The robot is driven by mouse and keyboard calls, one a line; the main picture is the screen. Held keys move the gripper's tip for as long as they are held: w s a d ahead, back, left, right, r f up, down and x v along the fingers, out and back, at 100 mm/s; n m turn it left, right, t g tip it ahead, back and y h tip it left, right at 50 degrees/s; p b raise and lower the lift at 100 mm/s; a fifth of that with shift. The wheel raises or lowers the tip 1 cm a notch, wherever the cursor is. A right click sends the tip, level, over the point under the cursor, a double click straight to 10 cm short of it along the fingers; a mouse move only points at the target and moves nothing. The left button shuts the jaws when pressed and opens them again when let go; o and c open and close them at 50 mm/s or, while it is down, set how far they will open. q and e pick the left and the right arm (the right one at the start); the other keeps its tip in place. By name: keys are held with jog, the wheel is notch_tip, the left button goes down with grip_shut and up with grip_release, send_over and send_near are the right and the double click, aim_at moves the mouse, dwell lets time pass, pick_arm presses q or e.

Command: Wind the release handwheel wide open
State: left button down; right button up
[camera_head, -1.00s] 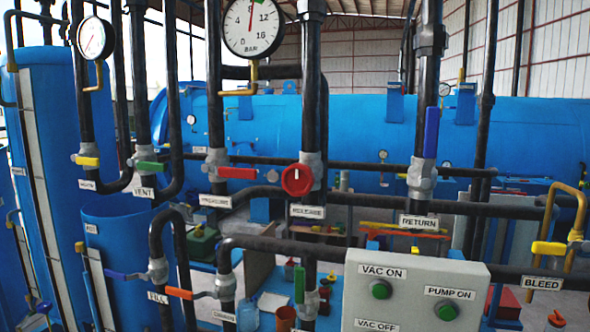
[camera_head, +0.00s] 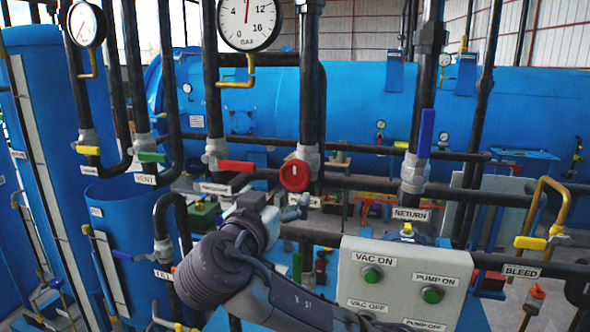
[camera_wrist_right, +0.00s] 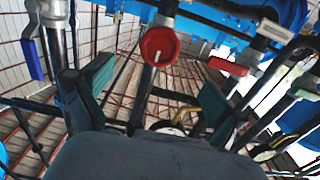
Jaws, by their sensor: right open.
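The release handwheel (camera_head: 295,175) is a small round red wheel on a grey valve body on a black vertical pipe, above a partly covered label. It also shows in the right wrist view (camera_wrist_right: 158,45), at the top between the two finger pads, with a white mark on its face. My right gripper (camera_head: 297,206) is just below the wheel in the head view, and the arm covers the pipes under it. In the right wrist view the gripper (camera_wrist_right: 157,92) is open and empty, with its pads apart. I see no contact with the wheel. My left gripper is not in view.
A red lever (camera_head: 236,166) is left of the wheel, and a blue upright lever (camera_head: 426,133) stands to the right on the RETURN pipe. A grey button panel (camera_head: 390,255) sits below right. A horizontal black pipe runs behind the gripper. A pressure gauge (camera_head: 249,20) is above.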

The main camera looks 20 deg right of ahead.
aim_at(294, 177)
jog(key=p+x, duration=0.5)
jog(key=x, duration=0.5)
jog(key=shift+d+r, duration=0.2)
jog(key=shift+w+d+f, duration=0.15)
jog(key=shift+w+d, duration=0.15)
jog(key=shift+w, duration=0.25)
jog(key=shift+w+f, duration=0.1)
jog(key=shift+c, duration=0.3)
